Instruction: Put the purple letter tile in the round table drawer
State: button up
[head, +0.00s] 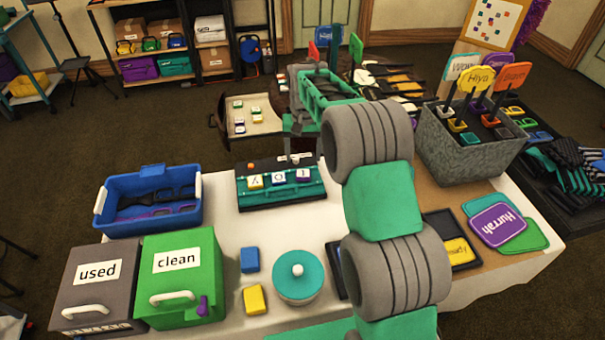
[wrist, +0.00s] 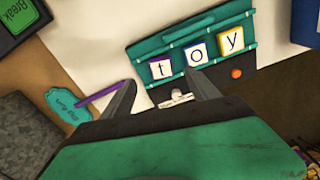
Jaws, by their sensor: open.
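The purple letter tile (head: 302,175), marked "t", sits at one end of a teal rack (head: 284,192) beside a blue "o" tile (head: 278,180) and a yellow "y" tile (head: 255,181). In the wrist view the purple tile (wrist: 161,68) lies just beyond and between my open fingertips. My gripper (wrist: 163,88) is empty; in the head view my gripper (head: 298,150) hangs above the rack's back edge, partly hidden by my arm. The round table's drawer (head: 266,125) stands pulled out behind the rack, with several tiles inside.
A blue bin (head: 150,213) stands left of the rack. Grey "used" (head: 98,270) and green "clean" (head: 180,262) boxes stand at front left. A round teal-lidded pot (head: 297,272) is in front. A grey sign holder (head: 465,150) stands right. White tabletop between rack and pot is clear.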

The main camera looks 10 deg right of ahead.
aim_at(303, 174)
jog(key=f, duration=0.3)
jog(key=f+p, duration=0.1)
jog(key=f, duration=0.2)
jog(key=w+f, duration=0.1)
jog(key=f, duration=0.2)
jog(key=shift+d+p, duration=0.1)
jog(key=shift+p, duration=0.3)
jog(key=shift+r, duration=0.1)
grip_shut()
jog(key=shift+r, duration=0.1)
